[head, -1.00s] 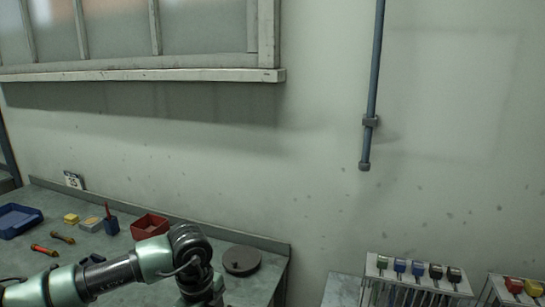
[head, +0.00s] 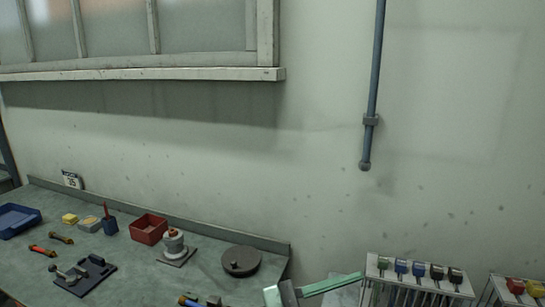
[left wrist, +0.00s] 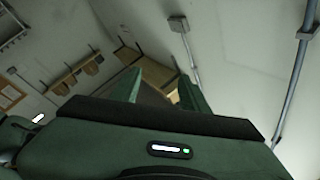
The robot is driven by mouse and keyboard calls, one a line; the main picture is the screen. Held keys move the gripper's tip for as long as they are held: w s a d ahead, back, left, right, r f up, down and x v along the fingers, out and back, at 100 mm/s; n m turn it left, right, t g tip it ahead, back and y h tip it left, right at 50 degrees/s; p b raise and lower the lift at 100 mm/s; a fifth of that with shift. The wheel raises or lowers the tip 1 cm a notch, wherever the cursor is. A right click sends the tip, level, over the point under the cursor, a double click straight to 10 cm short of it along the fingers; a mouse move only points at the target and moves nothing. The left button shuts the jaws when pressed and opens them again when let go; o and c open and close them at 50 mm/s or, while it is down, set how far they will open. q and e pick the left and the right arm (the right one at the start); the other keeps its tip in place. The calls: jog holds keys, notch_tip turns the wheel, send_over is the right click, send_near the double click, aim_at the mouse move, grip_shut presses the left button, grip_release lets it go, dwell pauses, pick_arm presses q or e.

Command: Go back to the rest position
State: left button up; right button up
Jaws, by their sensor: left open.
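My left gripper (left wrist: 160,82) shows in the left wrist view as two green fingers held apart, with nothing between them. It is open and empty, and the wall and shelves lie beyond it. In the head view, a green and grey part of my own arm (head: 318,287) shows at the bottom edge, right of the workbench. I cannot tell which part it is. My right gripper is not in view. A grey and white valve-like part with a red ring (head: 174,244) stands upright on a square plate on the workbench (head: 150,280), clear of any gripper.
On the bench are a round dark disc (head: 241,261), a red bin (head: 149,229), a blue tray (head: 17,219), a black fixture (head: 88,272) and screwdrivers (head: 42,251). A rack with coloured handles (head: 418,269) stands at right. A pipe (head: 374,90) runs down the wall.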

pick_arm(q)
jog(key=w+a+f+n+t+y, duration=0.1)
jog(key=w+a+n+t+y, duration=0.5)
jog(key=n+t, duration=0.25)
jog(key=w+a+f+n+t+y, duration=0.1)
jog(key=w+a+n+t+y, duration=0.35)
jog(key=a+n+t, duration=0.4)
jog(key=s+a+f+n+g+y, duration=0.3)
jog(key=a+f+n+g+y, duration=0.2)
jog(key=a+f+y, duration=0.75)
jog(key=s+a+f+g+h, duration=0.1)
jog(key=s+a+f+g, duration=0.1)
jog(key=s+f+g, duration=0.35)
jog(key=s+a+f+g+h, duration=0.1)
jog(key=s+a+f+g, duration=0.1)
jog(key=s+f, duration=0.65)
jog(key=s+a+f+g, duration=0.2)
jog(key=s+f+g, duration=0.25)
jog(key=s, duration=0.45)
notch_tip(320, 180, down, 28)
jog(key=s+b, duration=0.2)
jog(key=s+a+f+m+g, duration=0.1)
jog(key=s+a+f, duration=0.1)
jog(key=s+f, duration=1.4)
notch_tip(320, 180, down, 2)
jog(key=shift+s+a+g+b, duration=0.3)
jog(key=shift+b, duration=0.1)
